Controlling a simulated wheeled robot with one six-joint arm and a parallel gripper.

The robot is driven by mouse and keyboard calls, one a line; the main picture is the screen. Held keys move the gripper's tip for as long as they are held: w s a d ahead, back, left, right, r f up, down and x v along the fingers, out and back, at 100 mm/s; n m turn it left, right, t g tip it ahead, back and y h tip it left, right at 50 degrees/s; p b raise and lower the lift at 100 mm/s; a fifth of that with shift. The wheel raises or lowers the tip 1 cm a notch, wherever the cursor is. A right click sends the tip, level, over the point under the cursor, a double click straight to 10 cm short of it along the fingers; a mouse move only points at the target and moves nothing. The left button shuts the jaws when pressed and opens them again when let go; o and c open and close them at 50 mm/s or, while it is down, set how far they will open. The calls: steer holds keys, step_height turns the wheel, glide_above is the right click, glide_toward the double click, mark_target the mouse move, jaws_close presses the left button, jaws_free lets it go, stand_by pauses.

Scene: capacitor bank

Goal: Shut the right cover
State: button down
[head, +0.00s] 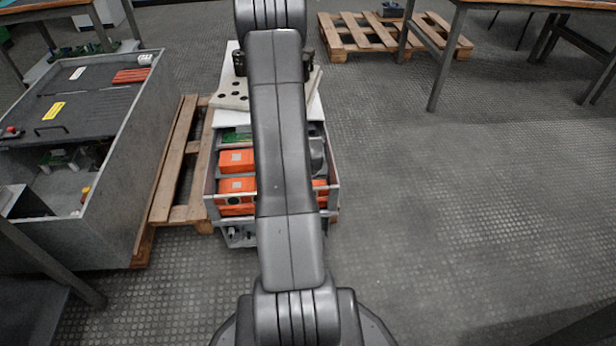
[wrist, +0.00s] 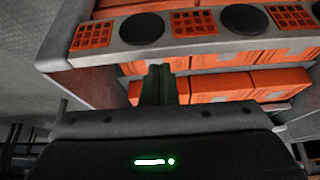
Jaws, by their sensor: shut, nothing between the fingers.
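The capacitor bank (head: 332,205) is an open grey case in the middle of the head view, with orange blocks (head: 236,162) inside. A pale panel with black dots (head: 233,94) stands at its far left, apparently a raised cover. A pale sliver (head: 315,85) shows to the right of my arm; it may be the right cover, but my arm hides most of it. In the wrist view, my gripper (wrist: 159,78) is shut and empty, its fingers in front of the orange blocks (wrist: 215,88), below a grey strip with black discs and orange grilles (wrist: 190,28). I cannot tell whether they touch anything.
A grey cabinet (head: 145,130) with a dark lid panel stands at the left. A wooden pallet (head: 175,165) lies between it and the bank. Another pallet (head: 350,38) and a table (head: 435,60) are at the back. The floor on the right is clear.

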stand_by(0.3)
steer(key=p+v, duration=0.7)
steer(key=v, duration=0.7)
steer(key=shift+w+f, duration=0.1)
steer(key=b+x, duration=0.7)
steer(key=x, duration=0.6)
steer(key=shift+w+f, duration=0.1)
steer(key=shift+f, duration=0.3)
steer(key=shift+r, duration=0.2)
